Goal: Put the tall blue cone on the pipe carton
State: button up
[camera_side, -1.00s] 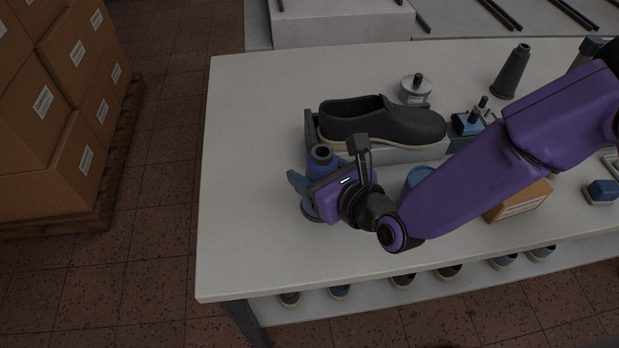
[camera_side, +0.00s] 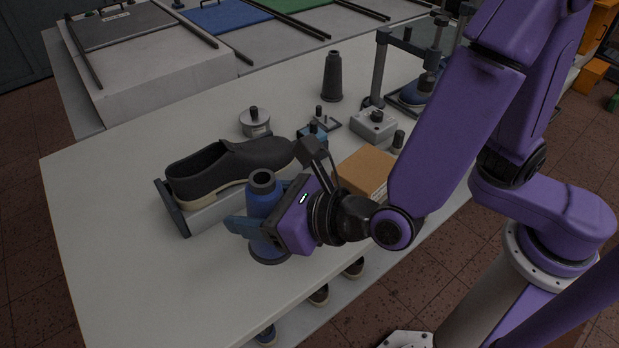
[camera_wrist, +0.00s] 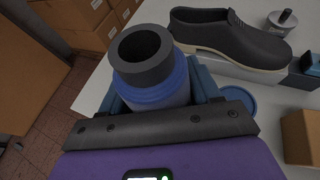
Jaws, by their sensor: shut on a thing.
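The tall blue cone (camera_side: 262,198) stands upright in my gripper (camera_side: 262,222), its dark hollow top uppermost. My gripper is shut on it, with blue fingers on either side. In the wrist view the cone (camera_wrist: 155,85) rises between the fingers (camera_wrist: 160,95). I cannot tell whether its base touches the table. The pipe carton, a plain brown box (camera_side: 366,168), sits on the table to the right, behind my wrist. It also shows at the right edge of the wrist view (camera_wrist: 300,135).
A black shoe (camera_side: 225,165) on a grey tray (camera_side: 210,212) lies just behind the cone. A round metal weight (camera_side: 254,124), a dark cone (camera_side: 333,78) and a grey block (camera_side: 373,125) stand farther back. The table's left end is clear.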

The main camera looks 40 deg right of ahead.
jog(key=w+d+r+m+g+h, duration=0.1)
jog(key=w+d+m+h, duration=0.5)
jog(key=d, duration=0.5)
jog(key=w+d+r+m+h, duration=0.1)
jog(key=w+d+m+h, duration=0.2)
jog(key=d+m+h, duration=0.6)
jog(key=s+d+m+g+h, duration=0.25)
jog(key=d+g, duration=0.35)
jog(key=d, duration=0.5)
jog(key=shift+m+h, duration=0.45)
jog(key=shift+s+d+f, duration=0.1)
jog(key=shift+d+f, duration=0.05)
jog(key=shift+f, duration=1.8)
jog(key=shift+s+d+f, duration=0.1)
jog(key=shift+f, duration=1.8)
jog(key=shift+f, duration=0.1)
jog(key=o, duration=1.2)
